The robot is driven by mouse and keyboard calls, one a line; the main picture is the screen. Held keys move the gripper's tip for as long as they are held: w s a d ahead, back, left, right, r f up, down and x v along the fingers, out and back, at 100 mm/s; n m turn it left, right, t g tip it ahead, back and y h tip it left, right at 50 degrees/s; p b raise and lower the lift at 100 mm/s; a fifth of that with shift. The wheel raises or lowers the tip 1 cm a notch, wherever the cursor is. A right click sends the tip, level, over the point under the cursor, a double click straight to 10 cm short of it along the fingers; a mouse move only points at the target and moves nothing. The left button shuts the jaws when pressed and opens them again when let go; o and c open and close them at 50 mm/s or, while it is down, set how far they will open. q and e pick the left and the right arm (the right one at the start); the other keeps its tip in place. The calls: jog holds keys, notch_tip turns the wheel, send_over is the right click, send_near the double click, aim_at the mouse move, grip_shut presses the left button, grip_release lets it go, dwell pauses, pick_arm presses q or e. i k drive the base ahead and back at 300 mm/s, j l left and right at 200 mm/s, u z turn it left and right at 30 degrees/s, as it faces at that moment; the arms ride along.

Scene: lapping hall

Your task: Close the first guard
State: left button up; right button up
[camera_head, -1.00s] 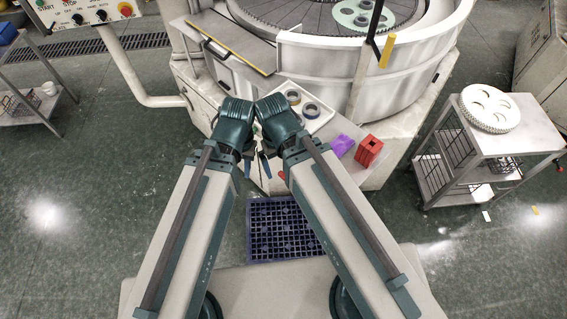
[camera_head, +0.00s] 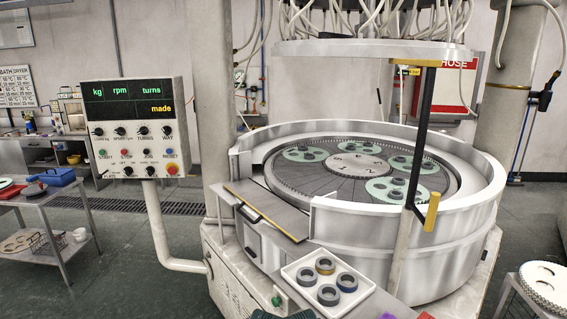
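The lapping machine has a white round tub (camera_head: 400,262) around a dark ring-shaped plate (camera_head: 320,190) with green carriers on it. A black upright frame (camera_head: 423,135) with a yellow handle (camera_head: 432,212) stands at the tub's front right; it looks like a guard. I cannot tell whether a clear panel belongs to it, nor which guard is the first. A flat grey panel with a yellow edge (camera_head: 268,212) sits at the tub's front left. My grippers are out of view; only dark tops of my arms show at the bottom edge.
A control box (camera_head: 135,125) stands on a bent pipe at left. A white tray (camera_head: 300,270) with several rings sits in front of the tub. A metal cart (camera_head: 45,215) is at left, and a white toothed disc (camera_head: 545,283) lies at lower right. Hoses hang above.

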aim_at(292, 221)
jog(key=j+z, duration=0.15)
jog(key=j, duration=0.2)
jog(key=k+j+z, duration=0.1)
jog(key=j, duration=0.2)
jog(key=j+z, duration=0.3)
jog(key=j, duration=0.45)
jog(key=j+z, duration=0.3)
jog(key=j, duration=0.5)
jog(key=i+j+z, duration=0.15)
jog(key=j, duration=0.15)
jog(key=i+j+z, duration=0.1)
jog(key=j, duration=0.2)
jog(key=i+j+z, duration=0.15)
jog(key=j, duration=0.15)
